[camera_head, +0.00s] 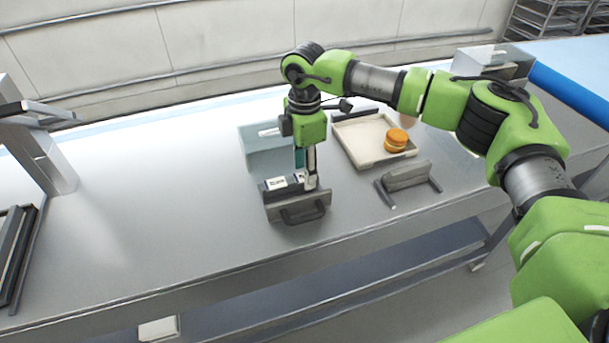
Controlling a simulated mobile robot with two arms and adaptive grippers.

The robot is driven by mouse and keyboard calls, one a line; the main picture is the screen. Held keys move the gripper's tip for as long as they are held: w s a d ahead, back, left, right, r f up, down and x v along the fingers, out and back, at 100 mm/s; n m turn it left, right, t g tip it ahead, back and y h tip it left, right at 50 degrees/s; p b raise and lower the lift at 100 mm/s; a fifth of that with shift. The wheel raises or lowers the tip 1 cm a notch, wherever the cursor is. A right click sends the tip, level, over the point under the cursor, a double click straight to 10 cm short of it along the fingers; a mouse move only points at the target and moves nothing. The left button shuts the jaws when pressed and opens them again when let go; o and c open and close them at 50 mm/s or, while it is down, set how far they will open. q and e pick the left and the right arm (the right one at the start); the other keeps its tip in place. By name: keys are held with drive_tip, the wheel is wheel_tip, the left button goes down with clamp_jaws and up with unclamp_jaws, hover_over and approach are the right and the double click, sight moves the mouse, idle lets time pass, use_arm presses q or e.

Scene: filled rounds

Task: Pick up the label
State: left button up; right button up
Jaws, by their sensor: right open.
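A small white label with dark print (277,183) lies on top of a dark grey box-shaped device (295,208) with a front handle, near the middle of the table. My right gripper (311,182) points down at the right end of the device, just right of the label. Its jaws are open, and I see nothing held between them. Whether its fingertips touch the device is too small to tell. My left gripper is not in view.
A grey-green box (258,152) stands behind the device. To the right are a pale tray (352,140) with orange filled rounds (396,139) and a grey stand (407,176). The metal table (160,200) is clear to the left, up to a metal frame (52,165).

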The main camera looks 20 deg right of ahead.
drive_tip(key=shift+f, duration=0.25)
idle(0.4)
drive_tip(key=c, duration=0.8)
